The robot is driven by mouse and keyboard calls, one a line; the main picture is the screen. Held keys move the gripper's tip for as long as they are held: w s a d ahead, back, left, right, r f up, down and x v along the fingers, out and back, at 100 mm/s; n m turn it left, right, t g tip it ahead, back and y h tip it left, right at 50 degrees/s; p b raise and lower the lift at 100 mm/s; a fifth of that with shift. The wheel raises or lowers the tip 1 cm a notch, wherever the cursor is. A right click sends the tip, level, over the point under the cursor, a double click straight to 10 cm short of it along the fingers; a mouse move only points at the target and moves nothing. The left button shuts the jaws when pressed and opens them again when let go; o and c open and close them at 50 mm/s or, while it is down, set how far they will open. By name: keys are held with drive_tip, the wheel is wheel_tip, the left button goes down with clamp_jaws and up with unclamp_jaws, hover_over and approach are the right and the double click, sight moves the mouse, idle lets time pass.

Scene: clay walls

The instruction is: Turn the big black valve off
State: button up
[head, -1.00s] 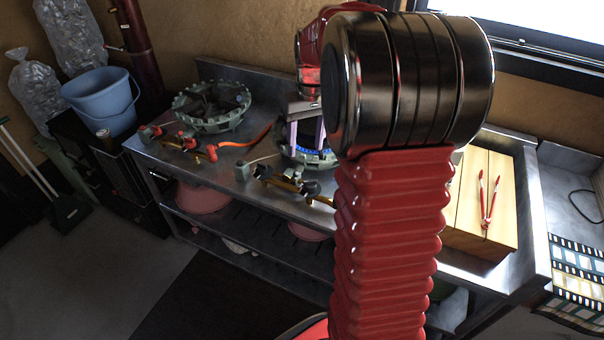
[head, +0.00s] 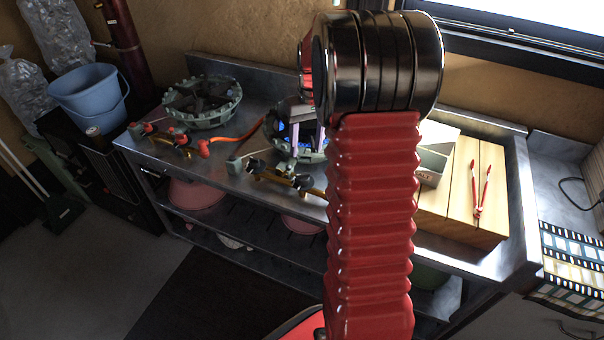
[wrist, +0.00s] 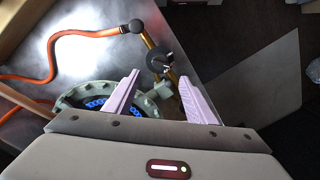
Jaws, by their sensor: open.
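My gripper (wrist: 159,76) is open, with two pale purple fingers and nothing between them. In the wrist view, a black valve knob (wrist: 157,62) on a brass pipe lies just beyond the fingertips, roughly between them and apparently not held. In the head view, the brass pipe in front of the lit burner (head: 322,150) carries black valve parts at its left (head: 257,165) and right (head: 303,182). I cannot tell which is biggest. Blue flame shows in the burner, also in the wrist view (wrist: 62,102). My gripper fingers (head: 308,140) appear over the burner; my arm hides part of this area.
A second burner (head: 202,103) with red-handled valves (head: 181,138) stands left. An orange hose (wrist: 60,37) runs beside the black knob. A blue bucket (head: 90,100) is far left.

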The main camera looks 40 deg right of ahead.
sight(304, 174)
drive_tip(key=f, duration=1.1)
drive_tip(key=shift+a+f, duration=0.2)
drive_tip(key=shift+a, duration=0.15)
drive_tip(key=shift+c, duration=0.3)
